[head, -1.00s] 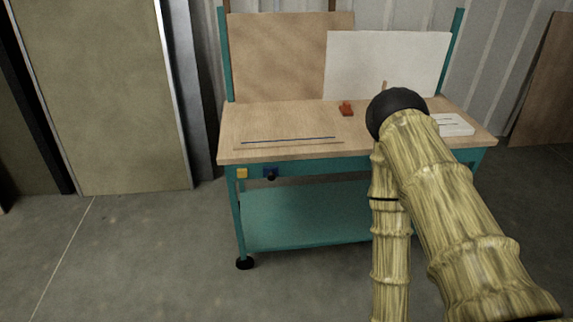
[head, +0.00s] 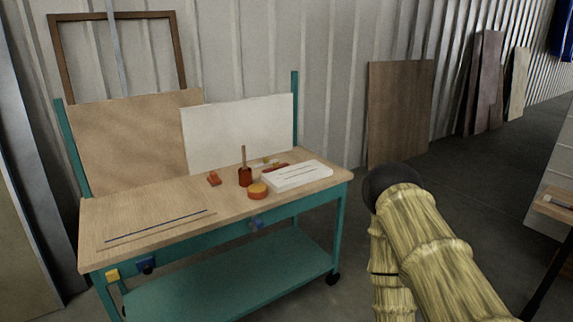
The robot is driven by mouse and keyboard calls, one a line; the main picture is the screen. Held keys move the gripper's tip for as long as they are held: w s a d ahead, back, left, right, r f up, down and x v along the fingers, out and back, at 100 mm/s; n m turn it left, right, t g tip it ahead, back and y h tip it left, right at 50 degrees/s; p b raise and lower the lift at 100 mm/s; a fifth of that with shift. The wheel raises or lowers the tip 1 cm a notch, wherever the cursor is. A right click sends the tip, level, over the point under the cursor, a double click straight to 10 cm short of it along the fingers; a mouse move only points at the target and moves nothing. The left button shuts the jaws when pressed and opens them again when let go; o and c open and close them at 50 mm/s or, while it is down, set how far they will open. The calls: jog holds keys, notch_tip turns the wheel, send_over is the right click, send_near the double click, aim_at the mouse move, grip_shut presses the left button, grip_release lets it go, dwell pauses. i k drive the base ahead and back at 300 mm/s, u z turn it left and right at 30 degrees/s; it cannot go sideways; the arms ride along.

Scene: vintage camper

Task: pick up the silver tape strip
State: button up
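I cannot make out a clearly silver tape strip in the head view. A long thin strip with a dark blue line (head: 155,226) lies flat along the front left of the workbench top (head: 140,205); I cannot tell if it is tape. A white block with dark lines (head: 298,175) lies at the right end of the bench. My bamboo-textured arm with a black rounded joint rises at the lower right, to the right of the bench. My gripper is not in view.
On the bench stand a red pot with an upright stick (head: 245,176), an orange-topped round tin (head: 258,190) and a small red object (head: 214,179). White (head: 238,130) and brown (head: 135,140) boards stand behind. Open floor lies right of the bench.

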aim_at(266, 162)
jog(key=z, duration=0.35)
jog(key=i, duration=1.35)
jog(key=u, duration=0.4)
